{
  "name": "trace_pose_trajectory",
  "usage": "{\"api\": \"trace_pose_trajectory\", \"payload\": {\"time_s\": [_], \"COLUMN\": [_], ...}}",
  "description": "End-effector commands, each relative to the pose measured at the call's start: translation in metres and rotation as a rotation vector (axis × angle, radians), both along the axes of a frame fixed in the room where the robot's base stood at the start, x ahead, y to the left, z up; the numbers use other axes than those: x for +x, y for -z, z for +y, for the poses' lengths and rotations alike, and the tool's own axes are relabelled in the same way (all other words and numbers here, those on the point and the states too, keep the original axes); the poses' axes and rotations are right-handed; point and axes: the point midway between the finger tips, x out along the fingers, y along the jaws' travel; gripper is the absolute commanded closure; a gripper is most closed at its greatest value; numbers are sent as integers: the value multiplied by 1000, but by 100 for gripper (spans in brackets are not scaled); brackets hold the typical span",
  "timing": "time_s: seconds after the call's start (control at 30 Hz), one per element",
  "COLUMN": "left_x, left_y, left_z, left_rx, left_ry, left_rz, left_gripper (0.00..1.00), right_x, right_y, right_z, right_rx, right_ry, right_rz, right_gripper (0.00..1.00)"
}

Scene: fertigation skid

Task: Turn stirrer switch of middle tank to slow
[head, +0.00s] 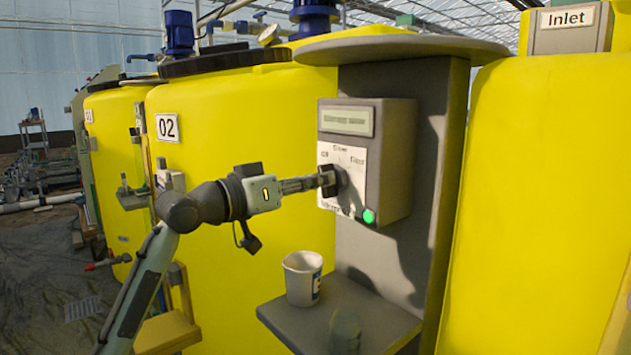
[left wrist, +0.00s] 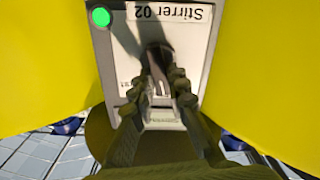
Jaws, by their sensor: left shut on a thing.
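The stirrer control box (head: 390,165) is grey and sits on a grey upright panel by the yellow tank with the 02 plate (head: 167,127). Its white face carries a dark rotary switch (head: 332,187) with position words around it, and a lit green lamp (head: 369,216) below. In the left wrist view the face reads "Stirrer 02" upside down, with the green lamp (left wrist: 100,17) beside it. My left gripper (head: 325,181) is shut on the switch; its fingers (left wrist: 160,85) flank the dark knob (left wrist: 159,56). The fingers partly hide the knob, so its exact setting cannot be told.
A white cup (head: 302,280) and a greenish cup-shaped object (head: 345,328) stand on a grey shelf (head: 385,320) below the box. Yellow tanks stand on both sides, with an Inlet sign (head: 568,17) at right.

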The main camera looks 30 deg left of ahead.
Motion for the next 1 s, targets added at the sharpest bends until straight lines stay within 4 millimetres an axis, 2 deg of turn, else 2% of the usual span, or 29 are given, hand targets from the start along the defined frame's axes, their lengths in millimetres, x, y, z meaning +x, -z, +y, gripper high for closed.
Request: {"api": "trace_pose_trajectory", "payload": {"time_s": [0.07, 0.23, 0.33, 0.57, 0.6, 0.73, 1.0], "left_x": [0, -1, -1, -1, -1, -1, -1], "left_y": [2, 1, 0, 0, 0, 0, 0], "left_z": [0, -1, -1, -1, -1, -1, -1], "left_rx": [73, 209, 234, 233, 232, 232, 231], "left_ry": [0, 0, 0, 0, 0, 0, 0], "left_rz": [-22, -71, -81, -81, -81, -81, -81], "left_gripper": [100, 100, 100, 100, 82, 65, 64], "right_x": [-3, -9, -9, -10, -10, -9, -6], "right_y": [2, -11, -18, -17, -16, -16, -17], "right_z": [-1, -1, -2, -2, -2, -2, 0], "right_rx": [-3, -8, -8, -10, -10, -10, -8], "right_ry": [3, 7, 8, 9, 9, 7, 1], "right_rz": [7, 1, -7, -2, -1, -3, -10], "right_gripper": [100, 100, 100, 100, 100, 100, 100]}}
